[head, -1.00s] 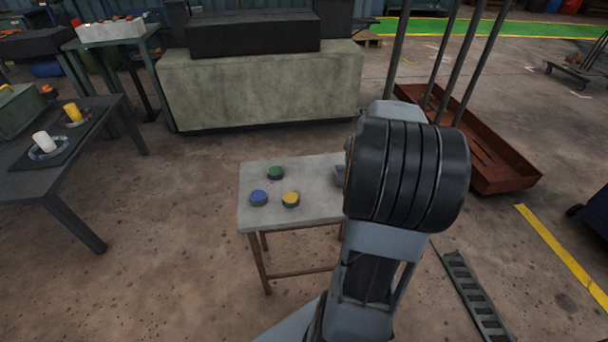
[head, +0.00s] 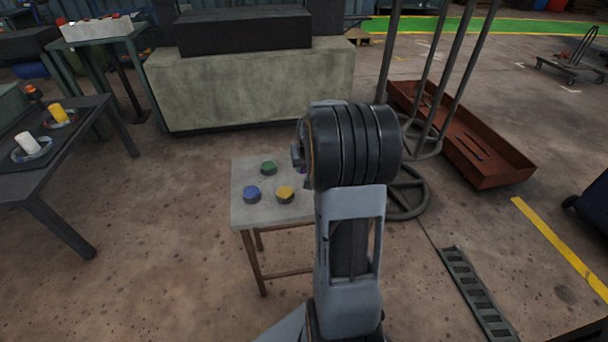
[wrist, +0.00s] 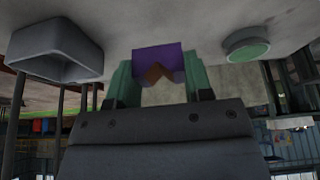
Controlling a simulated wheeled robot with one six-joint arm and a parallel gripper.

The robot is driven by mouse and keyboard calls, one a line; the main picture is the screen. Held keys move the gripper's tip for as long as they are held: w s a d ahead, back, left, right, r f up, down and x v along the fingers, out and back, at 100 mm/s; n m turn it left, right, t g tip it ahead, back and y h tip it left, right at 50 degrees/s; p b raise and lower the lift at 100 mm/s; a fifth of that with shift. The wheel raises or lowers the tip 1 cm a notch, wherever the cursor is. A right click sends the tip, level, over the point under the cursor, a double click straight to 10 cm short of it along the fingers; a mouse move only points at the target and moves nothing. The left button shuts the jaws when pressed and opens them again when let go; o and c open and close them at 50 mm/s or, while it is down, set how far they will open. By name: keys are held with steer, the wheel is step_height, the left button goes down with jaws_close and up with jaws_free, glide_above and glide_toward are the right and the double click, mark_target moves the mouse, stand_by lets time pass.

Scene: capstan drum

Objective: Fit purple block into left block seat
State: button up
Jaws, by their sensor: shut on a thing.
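The purple block (wrist: 157,54) is held between the two green fingers of my gripper (wrist: 158,68) in the wrist view. A brown notch-like patch shows on its near side. In the head view my own arm hides most of the gripper and block, at the right side of a small grey table (head: 246,214). A grey box-shaped thing (wrist: 58,50) is at the left of the wrist view, apart from the block. I cannot tell whether it is a block seat. No seat is clearly seen in the head view.
The table carries a green disc (head: 268,167), a blue disc (head: 252,194) and a yellow disc (head: 285,193). The green disc also shows in the wrist view (wrist: 247,47). A dark table (head: 50,190) stands left, and a pole rack with a rusty tray (head: 490,165) stands right.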

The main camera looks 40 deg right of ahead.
mark_target(304, 172)
steer(key=shift+w+a+f, duration=0.1)
steer(key=shift+w+f, duration=0.05)
steer(key=shift+f, duration=0.1)
steer(key=shift+w+a+f+b, duration=0.15)
steer(key=shift+f+b, duration=0.45)
steer(key=shift+f, duration=1.1)
steer(key=shift+f, duration=0.2)
steer(key=o, duration=1.1)
